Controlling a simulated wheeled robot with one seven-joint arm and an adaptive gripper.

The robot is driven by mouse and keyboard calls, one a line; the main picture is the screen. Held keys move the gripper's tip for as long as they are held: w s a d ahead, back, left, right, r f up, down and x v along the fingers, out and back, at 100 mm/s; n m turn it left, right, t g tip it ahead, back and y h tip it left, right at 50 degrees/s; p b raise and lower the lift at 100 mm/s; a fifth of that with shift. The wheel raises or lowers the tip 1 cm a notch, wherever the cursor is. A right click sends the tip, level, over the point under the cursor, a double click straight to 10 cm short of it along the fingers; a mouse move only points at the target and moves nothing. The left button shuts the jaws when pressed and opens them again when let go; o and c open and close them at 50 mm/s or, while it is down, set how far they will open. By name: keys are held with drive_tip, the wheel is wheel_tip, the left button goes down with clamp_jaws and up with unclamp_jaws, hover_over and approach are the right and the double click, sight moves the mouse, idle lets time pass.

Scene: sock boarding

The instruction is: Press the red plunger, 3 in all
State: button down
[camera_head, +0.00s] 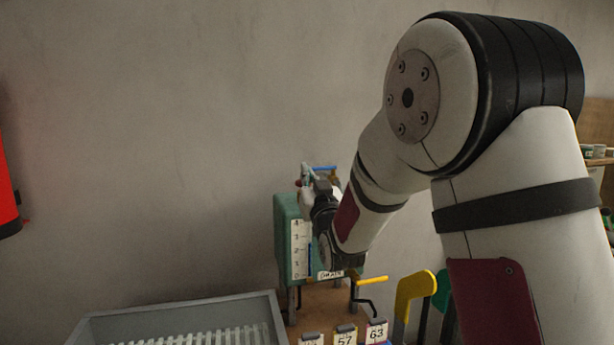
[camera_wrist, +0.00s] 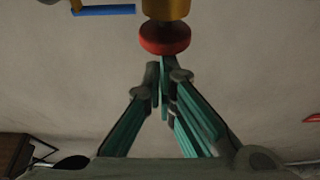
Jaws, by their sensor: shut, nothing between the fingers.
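The red plunger (camera_wrist: 165,38) shows in the wrist view as a round red knob on a brass-coloured body (camera_wrist: 166,8). My gripper (camera_wrist: 166,68) is shut and empty, with its fingertips just below the knob in the picture. I cannot tell whether the fingertips touch it. In the head view my gripper (camera_head: 308,180) is at the top of a green tank (camera_head: 284,238) with a numbered scale (camera_head: 300,248). A small red spot shows beside it there, but the plunger is mostly hidden by my gripper and wrist.
A blue handle (camera_wrist: 108,10) is left of the plunger in the wrist view. In the head view a yellow lever (camera_head: 372,281) is below the tank, near number cards (camera_head: 345,340). A grey ribbed tray (camera_head: 180,312) is at the lower left. Yellow (camera_head: 412,290) and green shapes stand right.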

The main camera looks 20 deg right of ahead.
drive_tip(key=shift+f, duration=0.3)
wheel_tip(320, 180, up, 4)
drive_tip(key=v, duration=1)
drive_tip(key=shift+r, duration=0.3)
idle(0.4)
drive_tip(key=s+f+g+p, duration=0.2)
drive_tip(key=s+g+p, duration=0.3)
drive_tip(key=s, duration=1.6)
drive_tip(key=s+f+g+p, duration=0.2)
drive_tip(key=s+g+p, duration=0.3)
drive_tip(key=s+g, duration=0.7)
drive_tip(key=s, duration=0.9)
drive_tip(key=shift+g, duration=0.4)
